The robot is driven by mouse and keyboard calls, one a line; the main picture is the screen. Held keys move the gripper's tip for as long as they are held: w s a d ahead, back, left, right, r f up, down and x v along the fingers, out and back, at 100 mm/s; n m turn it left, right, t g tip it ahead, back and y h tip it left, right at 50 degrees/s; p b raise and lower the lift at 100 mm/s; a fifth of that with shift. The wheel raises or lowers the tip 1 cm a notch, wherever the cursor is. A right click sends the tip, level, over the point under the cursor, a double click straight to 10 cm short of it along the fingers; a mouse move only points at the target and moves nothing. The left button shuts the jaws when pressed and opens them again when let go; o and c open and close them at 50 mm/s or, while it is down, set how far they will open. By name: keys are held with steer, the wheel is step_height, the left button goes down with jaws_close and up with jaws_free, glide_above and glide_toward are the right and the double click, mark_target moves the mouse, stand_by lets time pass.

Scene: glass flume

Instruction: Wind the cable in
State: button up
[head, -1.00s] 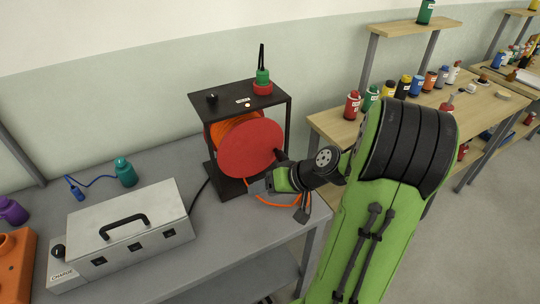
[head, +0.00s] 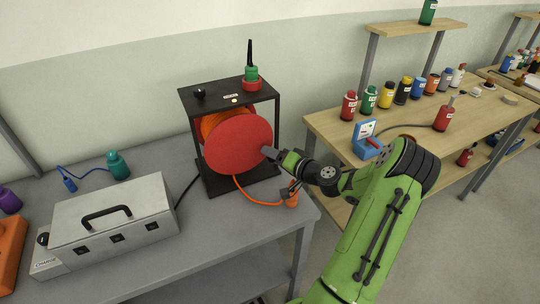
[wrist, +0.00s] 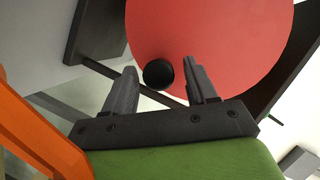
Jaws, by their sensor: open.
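The cable reel has a red disc (head: 238,145) in a black frame (head: 187,120) on the grey bench, with orange cable (head: 210,122) wound behind the disc. A loose length of orange cable (head: 255,200) runs from the reel's underside to an orange end piece (head: 292,196) at the bench's right edge. My gripper (head: 270,152) is at the disc's right edge. In the wrist view, my gripper (wrist: 160,66) is open, with a round black knob (wrist: 158,74) on the red disc (wrist: 215,35) seen between the fingers. I cannot tell whether they touch it.
A grey case (head: 110,222) with a black handle stands on the bench left of the reel. A green and red item (head: 251,80) is on top of the frame. A wooden bench (head: 400,125) with several bottles and a blue box (head: 367,140) is at right.

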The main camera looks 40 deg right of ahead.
steer(key=shift+x, duration=1.15)
jaws_close()
